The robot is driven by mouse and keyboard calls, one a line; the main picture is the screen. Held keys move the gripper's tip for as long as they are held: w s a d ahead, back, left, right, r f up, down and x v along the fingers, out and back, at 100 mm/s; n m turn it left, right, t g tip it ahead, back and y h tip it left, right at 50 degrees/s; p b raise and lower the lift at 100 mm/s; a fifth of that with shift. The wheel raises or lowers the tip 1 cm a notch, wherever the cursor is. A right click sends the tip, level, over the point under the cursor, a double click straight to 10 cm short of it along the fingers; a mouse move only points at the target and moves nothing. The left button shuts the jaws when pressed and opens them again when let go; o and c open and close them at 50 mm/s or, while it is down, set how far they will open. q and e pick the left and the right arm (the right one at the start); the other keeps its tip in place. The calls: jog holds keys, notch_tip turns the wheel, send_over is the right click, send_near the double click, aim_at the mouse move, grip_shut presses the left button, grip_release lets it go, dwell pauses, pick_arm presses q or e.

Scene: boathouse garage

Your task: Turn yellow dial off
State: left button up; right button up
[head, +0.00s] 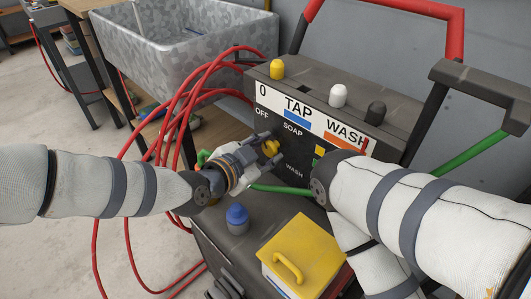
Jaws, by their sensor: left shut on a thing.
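The yellow dial (271,148) is on the dark front panel of a machine (291,159), below the printed labels OFF, SOAP and WASH. My left gripper (267,150) is at the panel, shut on the yellow dial, with its fingers around the knob. The gripper and its fingers hide part of the dial, so its pointing direction cannot be read. My right arm reaches in from the right in front of the panel. Its gripper is hidden behind the arm links.
Yellow, white and black knobs (338,95) stand on the machine's top. A blue-capped knob (237,215) and a yellow lidded box (300,255) are below the panel. Red hoses (170,130) loop at the left, near my left arm. A metal sink (180,38) stands behind.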

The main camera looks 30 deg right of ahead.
pick_arm(q)
jog(key=shift+w+n+g+b, duration=0.1)
jog(key=shift+n+g+b, duration=0.2)
dwell(0.4)
jog(key=o, duration=1.2)
jog(key=shift+c, duration=0.2)
jog(key=v, duration=1.2)
